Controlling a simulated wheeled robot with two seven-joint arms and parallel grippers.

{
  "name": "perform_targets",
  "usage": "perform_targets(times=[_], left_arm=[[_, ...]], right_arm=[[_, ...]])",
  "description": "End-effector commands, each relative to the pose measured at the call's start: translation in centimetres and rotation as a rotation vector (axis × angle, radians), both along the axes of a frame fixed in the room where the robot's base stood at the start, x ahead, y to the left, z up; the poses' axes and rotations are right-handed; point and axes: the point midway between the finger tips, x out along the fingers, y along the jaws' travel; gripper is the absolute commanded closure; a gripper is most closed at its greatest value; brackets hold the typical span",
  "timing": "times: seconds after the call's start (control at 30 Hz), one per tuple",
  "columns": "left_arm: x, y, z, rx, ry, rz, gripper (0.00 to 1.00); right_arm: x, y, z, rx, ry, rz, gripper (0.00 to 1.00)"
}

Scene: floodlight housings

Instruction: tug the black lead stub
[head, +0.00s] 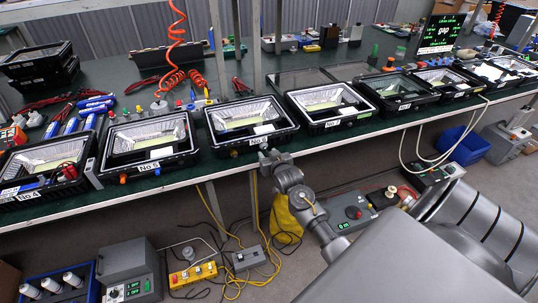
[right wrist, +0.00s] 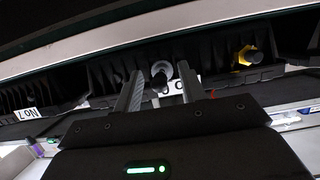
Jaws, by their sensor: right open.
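The black lead stub (right wrist: 159,80) shows in the right wrist view, with a grey round collar, on the front wall of a black floodlight housing. In the head view this is the housing marked No 6 (head: 288,128); there my gripper hides the stub. My right gripper (head: 272,157) is at the front of that housing, at the bench edge. In the right wrist view my right gripper (right wrist: 162,70) is open, one finger on each side of the stub. I cannot tell whether either finger touches it. My left gripper is not in view.
A yellow plug (right wrist: 247,56) sits beside the stub on the same wall. Housings No 5 (head: 150,138) and No 7 (head: 330,105) stand on either side along the bench (head: 215,170). Grey control boxes (head: 130,270) and a blue crate (head: 465,145) are below the bench.

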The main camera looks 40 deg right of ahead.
Motion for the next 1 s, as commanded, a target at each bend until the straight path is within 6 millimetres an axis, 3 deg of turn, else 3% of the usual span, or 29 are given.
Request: perform_targets(times=[0.27, 0.6, 0.63, 0.67, 0.77, 1.0], left_arm=[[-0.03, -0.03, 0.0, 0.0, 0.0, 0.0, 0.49], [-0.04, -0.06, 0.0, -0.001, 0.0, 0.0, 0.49], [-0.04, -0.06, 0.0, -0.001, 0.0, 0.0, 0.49], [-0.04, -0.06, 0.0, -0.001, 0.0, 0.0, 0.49], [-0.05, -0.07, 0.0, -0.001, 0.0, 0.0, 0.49], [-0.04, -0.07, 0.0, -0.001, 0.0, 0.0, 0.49]], right_arm=[[0.16, -0.07, -0.05, 0.0, 0.0, 0.0, 0.59], [0.12, -0.07, -0.05, 0.0, 0.0, -0.001, 1.0], [0.12, -0.07, -0.05, 0.0, 0.0, -0.001, 1.0], [0.12, -0.07, -0.06, 0.0, 0.0, -0.001, 0.86], [0.11, -0.08, -0.06, 0.0, 0.001, -0.001, 0.99], [0.1, -0.08, -0.07, 0.0, 0.001, -0.001, 1.0]])
